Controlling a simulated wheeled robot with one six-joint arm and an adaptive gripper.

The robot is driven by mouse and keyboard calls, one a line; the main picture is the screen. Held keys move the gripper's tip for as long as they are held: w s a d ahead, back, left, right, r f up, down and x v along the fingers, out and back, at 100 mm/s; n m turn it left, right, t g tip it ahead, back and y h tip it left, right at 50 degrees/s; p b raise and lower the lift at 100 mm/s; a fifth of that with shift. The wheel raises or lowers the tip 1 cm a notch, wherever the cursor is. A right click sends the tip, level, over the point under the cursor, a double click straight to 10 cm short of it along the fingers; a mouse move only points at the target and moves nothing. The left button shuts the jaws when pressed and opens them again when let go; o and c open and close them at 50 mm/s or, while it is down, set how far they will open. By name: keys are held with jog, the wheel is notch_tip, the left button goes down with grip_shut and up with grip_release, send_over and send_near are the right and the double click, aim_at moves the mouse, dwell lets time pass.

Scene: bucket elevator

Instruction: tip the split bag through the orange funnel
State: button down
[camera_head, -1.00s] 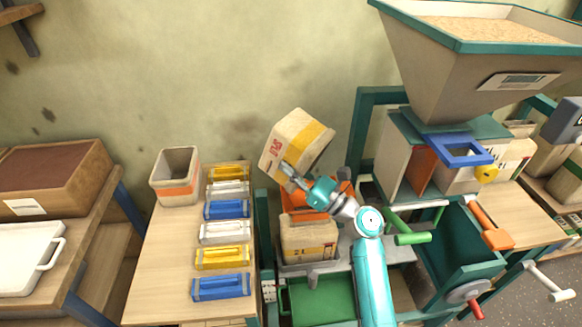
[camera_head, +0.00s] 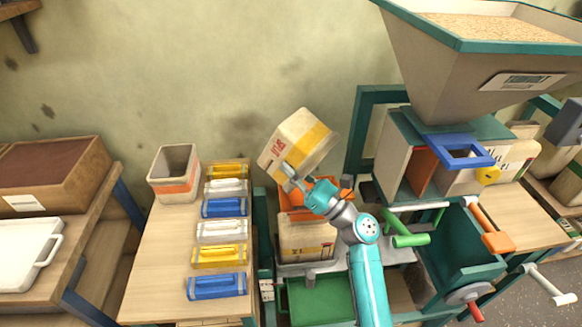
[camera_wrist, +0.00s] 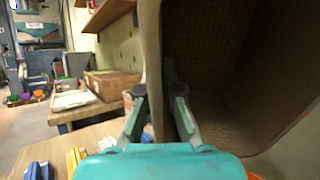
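The split bag (camera_head: 303,138), beige with a yellow band and red print, is held tilted above the orange funnel (camera_head: 292,200). My gripper (camera_head: 288,178) is shut on the bag's wall. In the wrist view, the fingers of my gripper (camera_wrist: 160,98) pinch the wall of the bag (camera_wrist: 240,70) from both sides, and its dark inside shows with no contents that I can make out. The funnel is partly hidden behind the bag and my arm. A second beige bag (camera_head: 305,240) stands directly under the funnel. I see no grain falling.
Left of the funnel, a wooden table (camera_head: 165,260) carries an open beige container (camera_head: 174,175) and a row of coloured clips (camera_head: 218,258). A large hopper (camera_head: 460,75) with grain and a blue frame (camera_head: 458,152) stand at right. A green tray (camera_head: 315,300) lies below.

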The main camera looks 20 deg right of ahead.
jog(key=shift+s+d, duration=0.2)
dwell(0.9)
